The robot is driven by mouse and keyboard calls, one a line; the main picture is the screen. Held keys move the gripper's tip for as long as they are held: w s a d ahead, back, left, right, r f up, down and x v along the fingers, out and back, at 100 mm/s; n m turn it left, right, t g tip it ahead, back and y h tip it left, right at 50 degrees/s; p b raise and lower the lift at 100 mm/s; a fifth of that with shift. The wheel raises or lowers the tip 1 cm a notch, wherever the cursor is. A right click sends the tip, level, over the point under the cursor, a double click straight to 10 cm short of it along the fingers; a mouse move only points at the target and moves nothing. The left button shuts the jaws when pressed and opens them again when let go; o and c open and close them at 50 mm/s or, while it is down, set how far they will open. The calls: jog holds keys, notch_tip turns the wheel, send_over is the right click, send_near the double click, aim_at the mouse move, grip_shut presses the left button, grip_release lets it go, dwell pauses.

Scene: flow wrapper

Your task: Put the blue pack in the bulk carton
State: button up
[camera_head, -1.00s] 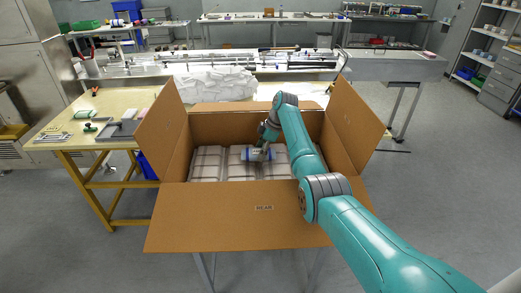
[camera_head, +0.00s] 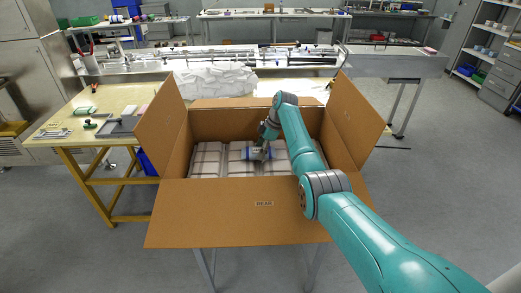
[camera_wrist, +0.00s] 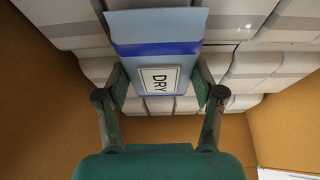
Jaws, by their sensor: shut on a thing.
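The blue pack (camera_wrist: 155,42) is a flat light-blue packet with a dark blue band and a white label reading "DRY". My gripper (camera_wrist: 160,88) is shut on it, with one finger at each side edge. In the head view my gripper (camera_head: 259,146) is down inside the open bulk carton (camera_head: 230,215), and the pack (camera_head: 251,154) shows only small beneath it. Several white wrapped packs (camera_wrist: 250,68) line the carton below the blue pack. I cannot tell whether the blue pack touches them.
The carton's flaps stand spread outward, with the front flap marked "REAR" hanging toward me. A yellow table (camera_head: 108,103) with tools stands at left. A crumpled white sheet (camera_head: 215,80) and a long machine (camera_head: 200,57) lie behind the carton.

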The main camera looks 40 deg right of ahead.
jog(key=shift+f, duration=0.1)
jog(key=o, duration=0.9)
jog(key=shift+o, duration=0.3)
jog(key=shift+r, duration=4)
